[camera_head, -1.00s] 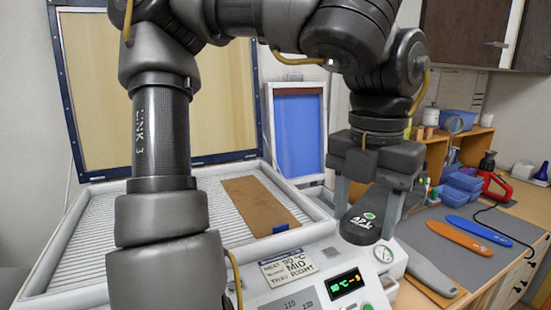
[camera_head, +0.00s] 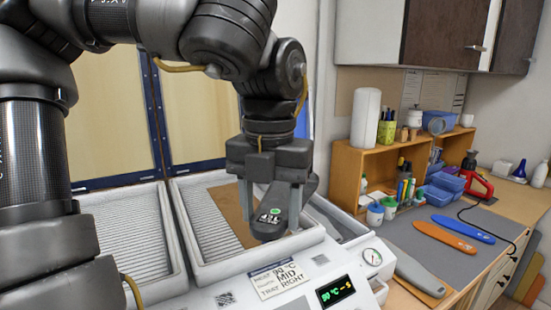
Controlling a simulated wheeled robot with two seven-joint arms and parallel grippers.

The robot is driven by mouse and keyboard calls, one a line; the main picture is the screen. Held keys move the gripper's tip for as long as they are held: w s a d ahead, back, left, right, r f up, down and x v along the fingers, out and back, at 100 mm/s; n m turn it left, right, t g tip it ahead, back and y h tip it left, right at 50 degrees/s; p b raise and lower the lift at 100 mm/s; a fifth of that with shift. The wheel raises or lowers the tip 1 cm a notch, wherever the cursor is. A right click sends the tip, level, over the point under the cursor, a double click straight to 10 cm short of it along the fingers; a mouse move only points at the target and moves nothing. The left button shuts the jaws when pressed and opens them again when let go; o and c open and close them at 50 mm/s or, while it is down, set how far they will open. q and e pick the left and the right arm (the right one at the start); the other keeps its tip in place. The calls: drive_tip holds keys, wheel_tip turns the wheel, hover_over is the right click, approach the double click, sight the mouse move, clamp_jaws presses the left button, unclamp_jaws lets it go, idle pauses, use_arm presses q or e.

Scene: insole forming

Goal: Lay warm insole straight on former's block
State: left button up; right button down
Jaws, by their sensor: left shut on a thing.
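My left gripper (camera_head: 270,195) points down, shut on a dark insole (camera_head: 268,222) with a green dot and a white label. The gripper fingers are on either side of it. It is in the air in front of the right heater tray (camera_head: 200,225), over the edge by the control panel. A brown sheet (camera_head: 226,203) lies in that tray, partly hidden behind my gripper. A blue panel (camera_head: 303,122) shows as a sliver behind my arm. A pale open box (camera_head: 335,214) stands right of the tray; I cannot make out a block in it. My right gripper is not in view.
The panel has a display (camera_head: 336,291), a gauge (camera_head: 372,257) and an instruction card (camera_head: 279,280). On the right, a grey mat (camera_head: 400,237) bears orange (camera_head: 445,237), blue (camera_head: 463,228) and grey insoles. A wooden shelf (camera_head: 345,175) stands behind.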

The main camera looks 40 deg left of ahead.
use_arm(q)
drive_tip(key=w+r+n+p, duration=0.1)
drive_tip(key=w+n+p, duration=0.1)
drive_tip(key=n+p, duration=0.1)
drive_tip(key=w+r+n+p, duration=0.2)
drive_tip(key=p, duration=0.1)
drive_tip(key=w+r+n+p, duration=0.2)
drive_tip(key=n+p, duration=0.1)
drive_tip(key=shift+w+a+n, duration=0.1)
drive_tip(key=shift+a+n, duration=0.2)
drive_tip(key=shift+a, duration=0.1)
drive_tip(key=shift+w+n+p, duration=0.2)
drive_tip(key=shift+n+p, duration=0.2)
drive_tip(key=shift+p, duration=0.1)
drive_tip(key=shift+w+f, duration=0.1)
drive_tip(key=shift+f, duration=0.05)
